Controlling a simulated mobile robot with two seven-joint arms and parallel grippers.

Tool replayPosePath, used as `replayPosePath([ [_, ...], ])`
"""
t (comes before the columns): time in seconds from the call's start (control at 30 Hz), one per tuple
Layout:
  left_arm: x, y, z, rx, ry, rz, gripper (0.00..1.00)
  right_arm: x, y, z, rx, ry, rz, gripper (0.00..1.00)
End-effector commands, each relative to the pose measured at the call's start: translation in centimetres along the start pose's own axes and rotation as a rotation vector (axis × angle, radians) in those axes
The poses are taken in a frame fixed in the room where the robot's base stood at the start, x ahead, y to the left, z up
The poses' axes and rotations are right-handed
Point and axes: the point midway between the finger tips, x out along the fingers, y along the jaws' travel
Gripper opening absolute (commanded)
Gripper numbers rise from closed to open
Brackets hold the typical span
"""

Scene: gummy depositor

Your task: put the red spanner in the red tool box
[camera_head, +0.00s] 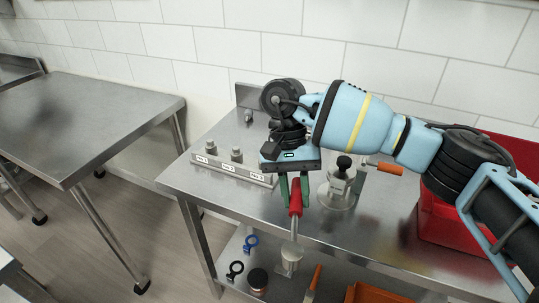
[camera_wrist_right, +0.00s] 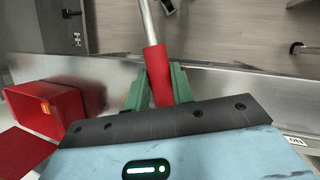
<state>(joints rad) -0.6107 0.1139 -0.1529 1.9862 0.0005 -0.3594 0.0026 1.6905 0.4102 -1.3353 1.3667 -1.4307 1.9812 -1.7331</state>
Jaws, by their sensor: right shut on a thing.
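The red spanner (camera_head: 296,199) has a red handle and a metal shaft. My right gripper (camera_head: 294,189) has its green fingers shut on the red handle, above the front part of the steel table. In the right wrist view the spanner's handle (camera_wrist_right: 157,75) sits between the fingers (camera_wrist_right: 158,88), and its shaft runs up out of the frame. The red tool box (camera_head: 436,222) stands at the right end of the table, partly hidden by my right arm. The open box (camera_wrist_right: 50,108) also shows at the left in the right wrist view. My left gripper is not in view.
A steel block with labelled pegs (camera_head: 234,169) stands at the table's left. A clear device with a black knob (camera_head: 340,180) and an orange-handled tool (camera_head: 390,168) are behind the spanner. The lower shelf (camera_head: 232,268) holds rings, a jar and an orange bin (camera_head: 372,294).

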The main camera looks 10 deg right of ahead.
Motion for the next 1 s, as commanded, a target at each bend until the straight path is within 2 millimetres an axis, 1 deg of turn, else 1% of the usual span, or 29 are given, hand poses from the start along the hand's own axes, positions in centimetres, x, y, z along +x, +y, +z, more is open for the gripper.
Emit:
replayPosePath([
  [0.03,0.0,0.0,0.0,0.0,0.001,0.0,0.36,1.2,1.4,0.1,-0.048,0.014,0.024,0.0],
  [0.2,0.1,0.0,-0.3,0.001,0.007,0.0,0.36,5.1,5.0,1.2,-0.216,0.05,0.098,0.0],
  [0.3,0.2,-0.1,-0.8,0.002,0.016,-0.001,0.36,6.9,6.7,2.1,-0.292,0.062,0.13,0.0],
  [0.4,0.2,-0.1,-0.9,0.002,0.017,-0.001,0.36,8.2,8.0,2.7,-0.347,0.069,0.151,0.0],
  [0.5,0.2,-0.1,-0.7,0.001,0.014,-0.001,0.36,9.0,8.7,3.2,-0.382,0.072,0.163,0.0],
  [0.6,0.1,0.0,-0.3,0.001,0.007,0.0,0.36,9.3,9.0,3.4,-0.397,0.073,0.168,0.0],
  [1.0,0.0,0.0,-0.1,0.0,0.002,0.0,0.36,9.3,9.0,3.4,-0.398,0.073,0.168,0.0],
])
